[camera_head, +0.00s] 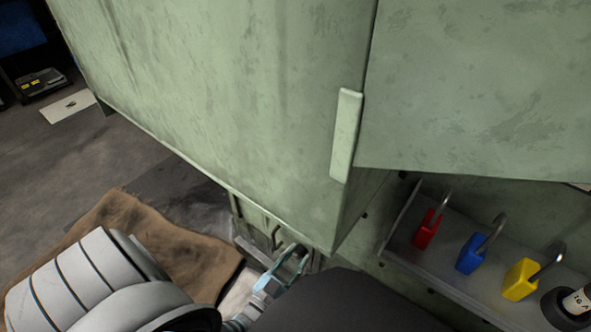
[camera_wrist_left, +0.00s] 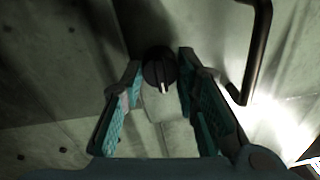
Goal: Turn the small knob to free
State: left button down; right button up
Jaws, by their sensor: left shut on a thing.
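The small knob (camera_wrist_left: 159,70) is round and black with a white pointer mark, on a pale panel in the left wrist view. The white mark points down and slightly right in that picture. My left gripper (camera_wrist_left: 159,74) has one teal-padded finger on each side of the knob and is shut on it. In the head view my left gripper (camera_head: 288,266) is at the lower edge of the green cabinet, partly covered by a dark shape. The knob cannot be made out there. My right gripper is in neither view.
The green cabinet (camera_head: 220,90) fills the head view's upper part. A shelf (camera_head: 425,262) at the right holds red (camera_head: 428,228), blue (camera_head: 470,254) and yellow (camera_head: 520,279) padlocks. A dark bent bar (camera_wrist_left: 259,50) is right of the knob. Brown cardboard (camera_head: 125,225) lies on the floor.

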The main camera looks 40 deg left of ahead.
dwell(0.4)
pick_arm(q)
jog(key=c, duration=1.2)
grip_release()
jog(key=s, duration=1.2)
jog(key=shift+d+f, duration=0.4)
jog(key=shift+f, duration=0.1)
